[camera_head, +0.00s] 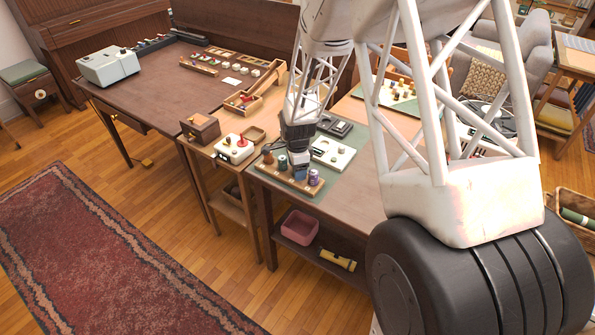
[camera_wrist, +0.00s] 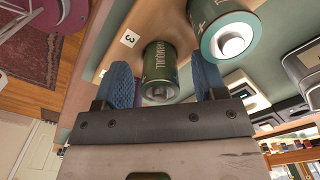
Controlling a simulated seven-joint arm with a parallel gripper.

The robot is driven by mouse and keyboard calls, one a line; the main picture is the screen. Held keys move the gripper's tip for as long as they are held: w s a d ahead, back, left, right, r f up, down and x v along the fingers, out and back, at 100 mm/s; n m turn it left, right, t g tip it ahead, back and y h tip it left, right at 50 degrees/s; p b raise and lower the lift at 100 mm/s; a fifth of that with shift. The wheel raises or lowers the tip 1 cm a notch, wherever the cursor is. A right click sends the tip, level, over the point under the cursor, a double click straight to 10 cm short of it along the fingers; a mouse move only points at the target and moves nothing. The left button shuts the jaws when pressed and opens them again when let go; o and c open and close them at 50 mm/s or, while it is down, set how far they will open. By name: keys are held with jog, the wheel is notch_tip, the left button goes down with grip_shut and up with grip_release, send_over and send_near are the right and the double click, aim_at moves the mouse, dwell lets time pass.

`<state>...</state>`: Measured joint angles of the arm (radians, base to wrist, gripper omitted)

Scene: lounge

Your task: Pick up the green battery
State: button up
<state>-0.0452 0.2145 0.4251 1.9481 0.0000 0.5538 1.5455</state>
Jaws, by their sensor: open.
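A dark green battery (camera_wrist: 160,68) stands in the wrist view between the blue finger pads of my open gripper (camera_wrist: 164,82). Its end with a metal contact faces the camera. Gaps show on both sides of it, and I cannot see either pad touching it. A second battery (camera_wrist: 222,32), dark green with a teal rim and a pale contact, stands to the right, outside the fingers. In the head view my gripper (camera_head: 300,168) is low over a wooden battery rack (camera_head: 290,182) and hides part of it. A green battery (camera_head: 282,163) shows just left of the gripper there.
A purple battery (camera_head: 313,177) stands right of the gripper, and a brown-topped one (camera_head: 268,155) stands at the rack's left end. A pale device (camera_head: 332,153) lies on the green mat behind. A white box with a red knob (camera_head: 234,149) stands to the left.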

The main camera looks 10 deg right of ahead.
jog(key=c, duration=1)
jog(key=shift+c, duration=0.2)
jog(key=shift+r, duration=0.15)
jog(key=shift+r, duration=0.75)
notch_tip(320, 180, up, 2)
jog(key=shift+s, duration=0.1)
jog(key=s+r, duration=0.1)
jog(key=s, duration=1.4)
jog(key=shift+s+d, duration=0.35)
jog(key=shift+s, duration=0.05)
jog(key=shift+r, duration=0.1)
jog(key=shift+w, duration=0.15)
